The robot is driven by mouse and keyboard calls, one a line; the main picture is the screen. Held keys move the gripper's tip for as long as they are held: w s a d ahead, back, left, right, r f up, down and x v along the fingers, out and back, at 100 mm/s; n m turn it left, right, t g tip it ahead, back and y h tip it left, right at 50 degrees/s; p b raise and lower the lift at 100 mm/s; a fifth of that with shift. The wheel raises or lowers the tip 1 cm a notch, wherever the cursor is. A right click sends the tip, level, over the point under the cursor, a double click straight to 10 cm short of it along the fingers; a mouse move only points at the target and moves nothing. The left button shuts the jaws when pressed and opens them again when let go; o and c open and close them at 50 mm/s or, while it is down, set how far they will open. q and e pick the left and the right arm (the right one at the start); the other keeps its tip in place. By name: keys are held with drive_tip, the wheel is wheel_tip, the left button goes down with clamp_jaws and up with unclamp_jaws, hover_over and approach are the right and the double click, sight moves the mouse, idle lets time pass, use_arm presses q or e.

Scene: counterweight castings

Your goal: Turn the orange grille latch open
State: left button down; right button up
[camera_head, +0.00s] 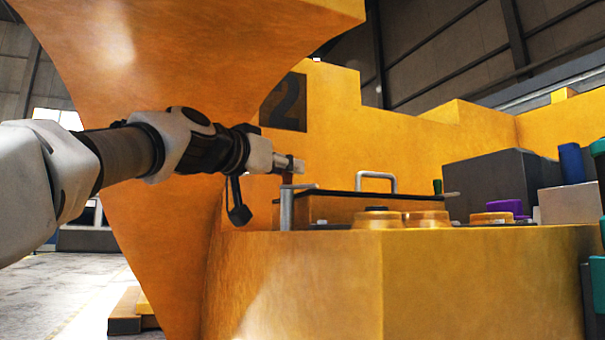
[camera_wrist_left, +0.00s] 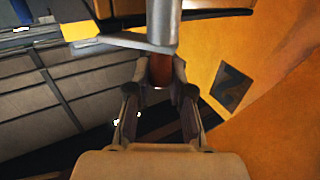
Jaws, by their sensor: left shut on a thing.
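The orange grille latch (camera_head: 288,178) shows as a small brownish-orange piece at the left end of a low box with a dark top (camera_head: 350,193). It also shows in the left wrist view (camera_wrist_left: 161,70), between my fingertips. My left gripper (camera_head: 290,165) reaches in from the left and is shut on the latch; its fingers (camera_wrist_left: 160,88) close on both sides of it. A grey metal post (camera_head: 286,209) stands just below the fingertips. Most of the latch is hidden by the fingers, so its turn angle is hard to tell. My right gripper is not in view.
A metal handle (camera_head: 376,180) rises from the box top. Round orange pieces (camera_head: 427,219), a purple piece (camera_head: 505,206) and grey blocks (camera_head: 490,178) stand to the right on the yellow casting (camera_head: 400,280). A large orange curved casting (camera_head: 180,60) rises close behind my left arm.

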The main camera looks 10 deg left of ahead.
use_arm(q)
drive_tip(key=shift+w+a+m+g+h, duration=0.15)
drive_tip(key=shift+m+g+h, duration=0.65)
drive_tip(key=shift+h, duration=0.4)
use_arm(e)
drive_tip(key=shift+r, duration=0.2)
use_arm(q)
drive_tip(key=shift+m+g+h+p, duration=0.4)
drive_tip(key=shift+m+h+p, duration=0.15)
drive_tip(key=shift+m+h, duration=0.05)
drive_tip(key=m+g+h+p, duration=0.2)
drive_tip(key=g+p, duration=0.1)
drive_tip(key=m+g+h+p, duration=0.2)
drive_tip(key=m+g+p, duration=0.1)
drive_tip(key=p, duration=0.1)
drive_tip(key=shift+r+g+h, duration=0.2)
drive_tip(key=shift+g+h, duration=0.2)
drive_tip(key=shift+f+m+g+h+p, duration=0.2)
drive_tip(key=shift+m+g+h+p, duration=0.2)
drive_tip(key=shift+m+g+p, duration=0.45)
drive_tip(key=shift+f+g, duration=0.1)
drive_tip(key=shift+g, duration=0.15)
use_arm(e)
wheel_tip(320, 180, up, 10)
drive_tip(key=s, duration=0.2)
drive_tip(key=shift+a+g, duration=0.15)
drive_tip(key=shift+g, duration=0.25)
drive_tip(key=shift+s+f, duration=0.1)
